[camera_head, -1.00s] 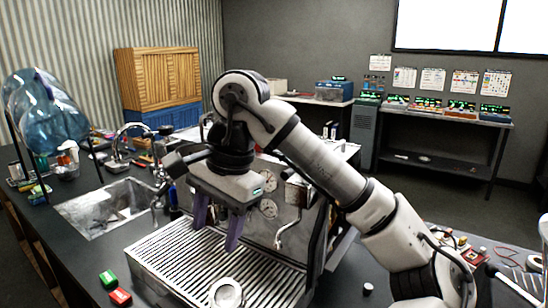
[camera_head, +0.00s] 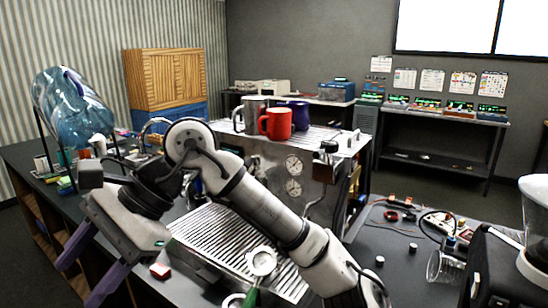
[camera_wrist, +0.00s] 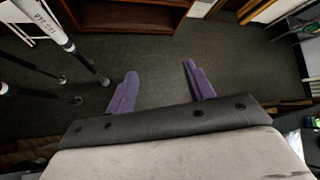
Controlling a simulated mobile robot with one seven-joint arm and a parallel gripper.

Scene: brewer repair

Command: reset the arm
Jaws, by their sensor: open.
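My gripper (camera_head: 92,272) is at the lower left of the head view, in front of the black counter. Its two purple fingers are spread apart with nothing between them. In the wrist view my gripper (camera_wrist: 158,82) also shows open and empty, with dark floor beyond the fingers. My white and grey arm reaches from the bottom of the head view up and left to the wrist. It covers part of the espresso machine (camera_head: 345,150) and the sink area.
A red mug (camera_head: 275,123) and other mugs stand on the machine. A glass (camera_head: 440,266) and cables are on the right. Floor (camera_wrist: 160,50) lies below the fingers.

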